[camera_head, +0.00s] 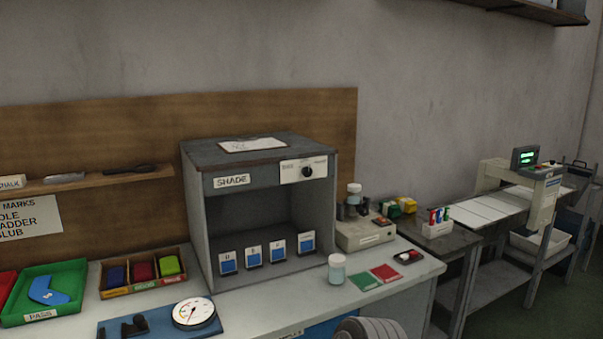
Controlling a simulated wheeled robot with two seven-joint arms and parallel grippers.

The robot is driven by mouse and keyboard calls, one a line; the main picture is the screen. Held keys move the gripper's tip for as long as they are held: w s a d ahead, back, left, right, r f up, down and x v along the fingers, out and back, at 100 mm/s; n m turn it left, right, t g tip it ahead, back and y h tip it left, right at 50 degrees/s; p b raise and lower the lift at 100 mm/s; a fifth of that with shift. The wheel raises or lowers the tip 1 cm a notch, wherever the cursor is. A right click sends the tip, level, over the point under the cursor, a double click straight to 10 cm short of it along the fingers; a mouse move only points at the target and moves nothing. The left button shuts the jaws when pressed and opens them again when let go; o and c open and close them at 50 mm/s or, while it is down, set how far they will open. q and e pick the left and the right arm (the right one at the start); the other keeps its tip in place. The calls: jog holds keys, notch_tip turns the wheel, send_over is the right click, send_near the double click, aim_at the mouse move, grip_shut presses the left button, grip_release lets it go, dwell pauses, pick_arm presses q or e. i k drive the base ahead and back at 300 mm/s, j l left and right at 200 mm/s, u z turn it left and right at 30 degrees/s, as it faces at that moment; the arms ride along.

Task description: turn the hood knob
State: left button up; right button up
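The hood is a grey open-fronted cabinet (193,205) labelled SHADE, standing on the pale bench. Its knob (306,171) is small, black and round, on a white plate at the upper right of the front. The markings around the knob are too small to read. Nothing touches the knob or covers it. Neither of my grippers is in view.
Several blue-and-white cards stand inside the hood. A jar (336,269), green and red swatches (385,273) and a beige device (362,235) sit to its right. A dial gauge (194,312) and a green tray (75,313) lie left. A grey ribbed shape (370,329) shows at the bottom edge.

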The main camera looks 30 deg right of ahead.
aim_at(307, 172)
jog(key=l+z, duration=0.65)
jog(key=z, duration=0.3)
jog(key=i+l, duration=0.15)
jog(key=l, duration=0.25)
jog(key=i+l+z, duration=0.15)
jog(key=l, duration=0.3)
jog(key=i+l, duration=0.25)
jog(key=l, duration=0.15)
jog(key=i+l+z, duration=0.15)
jog(key=l, duration=0.25)
